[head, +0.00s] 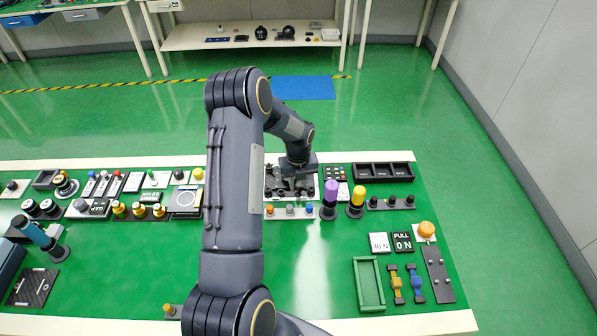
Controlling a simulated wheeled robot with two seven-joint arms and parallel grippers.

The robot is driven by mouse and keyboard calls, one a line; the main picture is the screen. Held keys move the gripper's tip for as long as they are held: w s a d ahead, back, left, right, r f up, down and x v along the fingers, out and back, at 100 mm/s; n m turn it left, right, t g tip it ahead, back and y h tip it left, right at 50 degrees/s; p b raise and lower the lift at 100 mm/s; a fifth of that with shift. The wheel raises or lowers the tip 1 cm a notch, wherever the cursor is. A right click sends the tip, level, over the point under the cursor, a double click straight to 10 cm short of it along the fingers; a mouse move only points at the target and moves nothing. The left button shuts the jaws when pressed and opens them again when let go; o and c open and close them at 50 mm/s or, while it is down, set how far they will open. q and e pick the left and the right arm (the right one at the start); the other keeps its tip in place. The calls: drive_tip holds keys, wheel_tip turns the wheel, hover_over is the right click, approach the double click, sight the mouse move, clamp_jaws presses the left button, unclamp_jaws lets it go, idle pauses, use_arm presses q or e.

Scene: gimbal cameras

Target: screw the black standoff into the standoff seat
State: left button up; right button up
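My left gripper (294,184) points down over a white-edged board (268,170) that carries several small dark parts. The arm reaches it from the front of the table. The fingers are small and dark against dark parts, so I cannot tell whether they are open or hold anything. I cannot pick out the black standoff or the standoff seat for certain; the gripper and wrist cover part of this board. My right gripper is not in view.
A purple-topped cylinder (331,194) and a yellow-topped cylinder (357,196) stand close right of the board. A strip with coloured knobs (290,211) lies in front. A black tray (384,171) is behind right. Green table surface is clear around the front middle.

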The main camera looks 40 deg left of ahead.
use_arm(q)
drive_tip(key=shift+f, duration=1.1)
drive_tip(key=c, duration=0.4)
drive_tip(key=o, duration=0.4)
drive_tip(key=shift+r, duration=0.1)
